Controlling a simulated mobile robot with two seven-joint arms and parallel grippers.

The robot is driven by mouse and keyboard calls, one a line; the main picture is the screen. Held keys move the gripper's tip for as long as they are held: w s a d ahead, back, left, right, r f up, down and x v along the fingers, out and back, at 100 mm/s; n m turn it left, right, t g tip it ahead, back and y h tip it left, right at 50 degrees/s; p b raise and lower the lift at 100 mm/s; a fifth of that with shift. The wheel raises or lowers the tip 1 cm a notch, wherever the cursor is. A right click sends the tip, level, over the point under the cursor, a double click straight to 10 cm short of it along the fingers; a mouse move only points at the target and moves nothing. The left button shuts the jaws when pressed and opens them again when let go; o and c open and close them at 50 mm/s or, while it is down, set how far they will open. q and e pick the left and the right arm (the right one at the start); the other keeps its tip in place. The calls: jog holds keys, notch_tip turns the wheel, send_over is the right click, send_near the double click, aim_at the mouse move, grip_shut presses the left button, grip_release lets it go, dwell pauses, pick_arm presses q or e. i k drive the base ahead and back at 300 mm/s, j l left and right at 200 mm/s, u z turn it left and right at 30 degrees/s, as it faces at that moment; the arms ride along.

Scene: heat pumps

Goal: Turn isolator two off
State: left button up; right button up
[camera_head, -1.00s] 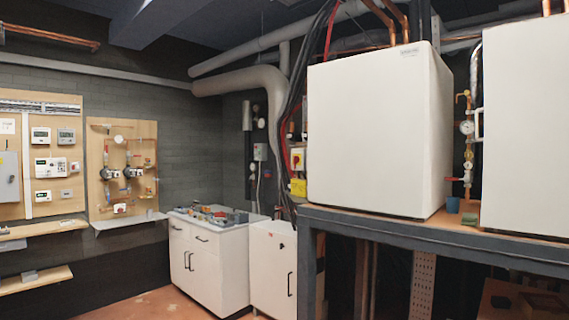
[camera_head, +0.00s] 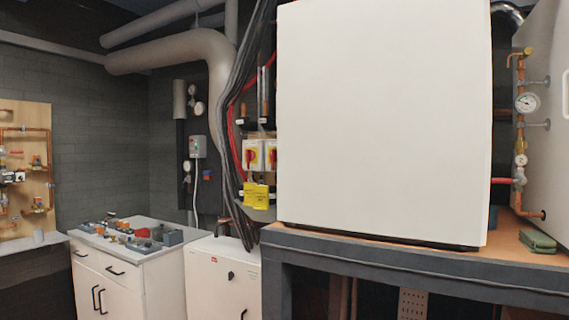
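The right isolator (camera_head: 270,155) sits close to the white unit's edge. Any numbers on them are too small to read, so I cannot tell which is isolator two. A yellow box or tag (camera_head: 256,195) hangs just below them. Neither of my grippers shows in the view.
The large white heat pump unit (camera_head: 385,120) stands on a grey-framed bench (camera_head: 400,262). A white cabinet (camera_head: 222,278) stands below the isolators. A counter with loose parts (camera_head: 165,232) is at left. Black cables (camera_head: 238,110) run down beside the isolators.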

aim_at(273, 154)
jog(key=i+j, duration=0.15)
jog(key=i, duration=0.2)
jog(key=i+j+z, duration=0.1)
jog(key=i+j, duration=0.25)
jog(key=i, duration=0.2)
jog(key=i+j+z, duration=0.1)
jog(key=i+j, duration=0.35)
jog(key=i, duration=0.15)
